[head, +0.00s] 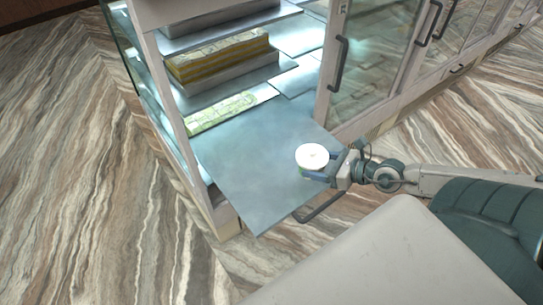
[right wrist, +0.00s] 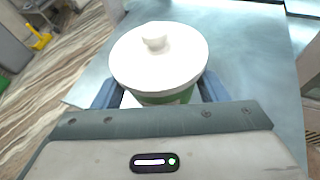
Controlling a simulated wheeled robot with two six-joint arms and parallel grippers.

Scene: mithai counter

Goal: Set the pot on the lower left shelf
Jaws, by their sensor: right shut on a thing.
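The pot has a round white lid with a knob and a green body; it shows in the head view (head: 312,156) and close up in the right wrist view (right wrist: 160,58). My right gripper (head: 318,172) is shut on the pot, with a blue finger on each side of its body. The pot is upright over the grey-blue lower shelf panel (head: 250,165), near its right edge. I cannot tell whether its base touches the panel. My left gripper is not in view.
A green sweets tray (head: 220,113) lies at the back of the lower level. A yellow-striped block (head: 218,58) is on the shelf above. A glass door with a dark handle (head: 341,62) stands right of the opening. The panel's front left is clear.

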